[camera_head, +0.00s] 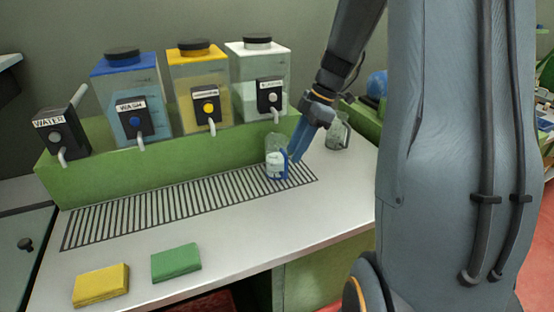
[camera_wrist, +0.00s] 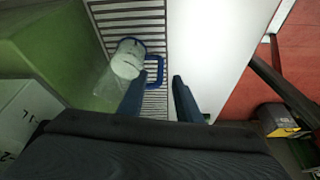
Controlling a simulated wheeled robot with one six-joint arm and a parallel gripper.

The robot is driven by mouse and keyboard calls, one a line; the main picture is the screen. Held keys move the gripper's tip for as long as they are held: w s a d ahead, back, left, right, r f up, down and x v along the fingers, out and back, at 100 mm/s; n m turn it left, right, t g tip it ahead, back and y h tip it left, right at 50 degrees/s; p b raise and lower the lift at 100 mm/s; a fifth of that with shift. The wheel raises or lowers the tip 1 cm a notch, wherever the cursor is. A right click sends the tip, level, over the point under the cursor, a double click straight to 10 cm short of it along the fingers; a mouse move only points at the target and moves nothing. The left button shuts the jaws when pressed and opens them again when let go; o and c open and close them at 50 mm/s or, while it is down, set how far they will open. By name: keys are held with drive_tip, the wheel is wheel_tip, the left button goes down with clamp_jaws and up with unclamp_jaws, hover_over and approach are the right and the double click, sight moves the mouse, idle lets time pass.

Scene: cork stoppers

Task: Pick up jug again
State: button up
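A clear jug (camera_head: 275,167) with a blue handle (camera_head: 285,166) and white contents stands upright on the slotted drain grate, below the spout of the white-topped dispenser. The jug also shows in the wrist view (camera_wrist: 127,62), with its blue handle (camera_wrist: 159,71) facing right. My gripper (camera_head: 294,157) points down beside the jug at its handle side. In the wrist view its two blue fingers (camera_wrist: 160,79) are apart, with the handle just beyond and between the tips. Whether a finger touches the handle I cannot tell. A second clear jug (camera_head: 338,134) stands further right, partly behind my arm.
Blue (camera_head: 128,95), yellow (camera_head: 199,85) and white-topped (camera_head: 262,75) dispensers stand on a green ledge (camera_head: 120,178), with a water tap (camera_head: 62,135) at left. The drain grate (camera_head: 150,212) runs along the counter. Yellow (camera_head: 101,285) and green (camera_head: 176,263) sponges lie in front.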

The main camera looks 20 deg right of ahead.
sight(279, 161)
drive_tip(key=shift+p+x, duration=0.7)
drive_tip(key=shift+x, duration=2.35)
clamp_jaws()
